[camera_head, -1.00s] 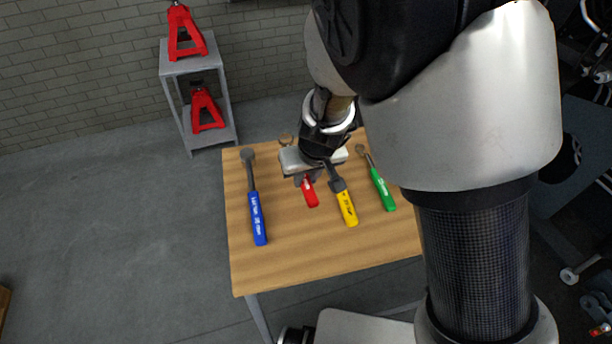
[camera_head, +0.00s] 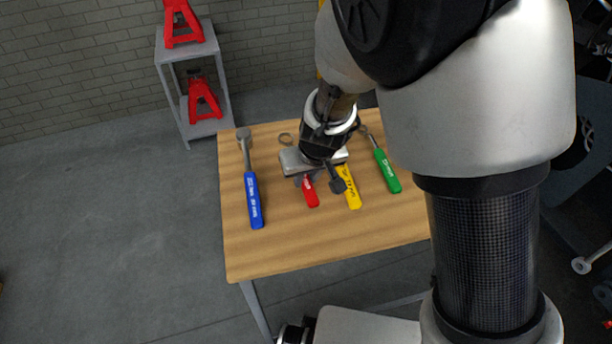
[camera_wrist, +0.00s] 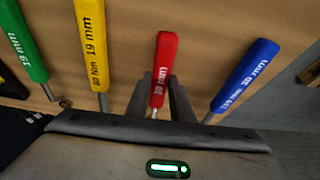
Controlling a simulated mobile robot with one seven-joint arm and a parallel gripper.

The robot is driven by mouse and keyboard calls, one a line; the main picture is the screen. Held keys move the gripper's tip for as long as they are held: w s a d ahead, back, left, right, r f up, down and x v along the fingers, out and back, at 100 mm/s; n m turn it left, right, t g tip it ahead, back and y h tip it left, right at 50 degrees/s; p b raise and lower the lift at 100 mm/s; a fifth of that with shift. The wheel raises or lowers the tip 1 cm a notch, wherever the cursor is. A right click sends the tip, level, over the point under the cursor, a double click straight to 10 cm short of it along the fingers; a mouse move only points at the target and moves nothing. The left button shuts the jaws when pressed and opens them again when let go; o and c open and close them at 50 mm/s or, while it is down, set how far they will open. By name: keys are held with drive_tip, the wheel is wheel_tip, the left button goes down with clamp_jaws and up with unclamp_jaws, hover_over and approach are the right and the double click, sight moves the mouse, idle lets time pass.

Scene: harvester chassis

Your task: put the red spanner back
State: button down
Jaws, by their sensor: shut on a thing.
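The red handle (camera_wrist: 164,65) points away from the gripper body there. The spanner is over the wooden table (camera_head: 300,248), between the blue spanner (camera_head: 253,200) and the yellow spanner (camera_head: 350,190). I cannot tell whether it touches the table.
A green spanner (camera_head: 387,172) lies right of the yellow one, whose upper part my arm covers. The table's front part is clear. A grey shelf (camera_head: 187,52) with red jack stands (camera_head: 203,97) stands behind at the left, by a brick wall.

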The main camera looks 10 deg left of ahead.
drive_tip(key=shift+f, duration=0.25)
drive_tip(key=c, duration=1.5)
unclamp_jaws()
drive_tip(key=p+v, duration=0.8)
drive_tip(key=v, duration=0.9)
drive_tip(key=shift+d+r, duration=0.1)
drive_tip(key=shift+r, duration=0.1)
